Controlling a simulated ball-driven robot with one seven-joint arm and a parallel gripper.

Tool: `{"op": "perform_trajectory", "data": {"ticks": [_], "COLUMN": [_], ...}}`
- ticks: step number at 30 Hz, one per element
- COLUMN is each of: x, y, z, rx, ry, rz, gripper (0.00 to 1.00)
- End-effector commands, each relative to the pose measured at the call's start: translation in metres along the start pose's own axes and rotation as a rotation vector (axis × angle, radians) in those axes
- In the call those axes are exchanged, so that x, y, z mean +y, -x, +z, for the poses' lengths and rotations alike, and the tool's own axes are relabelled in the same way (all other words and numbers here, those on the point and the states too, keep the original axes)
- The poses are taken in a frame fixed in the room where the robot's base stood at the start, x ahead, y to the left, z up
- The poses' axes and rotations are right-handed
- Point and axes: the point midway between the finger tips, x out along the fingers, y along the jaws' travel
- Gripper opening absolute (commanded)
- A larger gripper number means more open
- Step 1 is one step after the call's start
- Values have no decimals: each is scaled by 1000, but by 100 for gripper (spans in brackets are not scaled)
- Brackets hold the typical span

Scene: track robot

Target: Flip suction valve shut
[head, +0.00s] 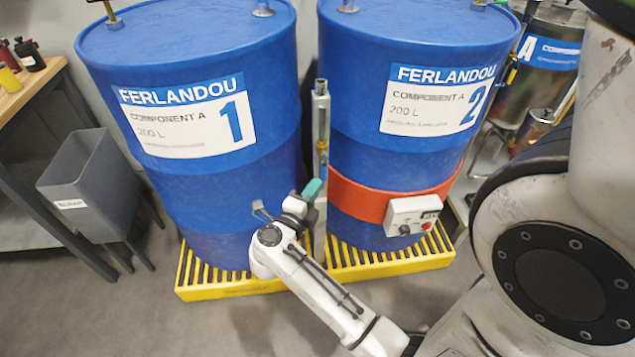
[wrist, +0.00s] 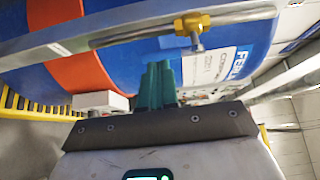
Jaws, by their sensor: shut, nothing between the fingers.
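A brass valve fitting (head: 322,150) sits on the upright grey pipe (head: 321,105) between the two blue drums. In the wrist view the brass fitting (wrist: 192,24) is on the pipe (wrist: 125,38), above and right of my fingertips, with a short stub pointing down from it. I cannot tell clearly which way its lever lies. My gripper (head: 313,188) is low between the drums, just below the fitting in the head view. Its teal fingers (wrist: 158,75) are shut together and empty, and they look apart from the fitting.
Drum 1 (head: 200,75) and drum 2 (head: 410,70) stand on a yellow grated pallet (head: 390,262). An orange band (head: 360,200) with a control box (head: 412,214) wraps drum 2. A grey scrap bin (head: 90,185) is left. The gap between the drums is narrow.

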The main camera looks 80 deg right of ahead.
Motion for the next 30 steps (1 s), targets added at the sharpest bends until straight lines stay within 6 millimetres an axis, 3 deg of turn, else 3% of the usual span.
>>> {"op": "perform_trajectory", "data": {"ticks": [8,30], "x": [0,1], "y": [-24,-26], "z": [0,-2], "rx": [1,-1], "ry": [0,50], "rz": [-1,-33], "gripper": [0,0]}}
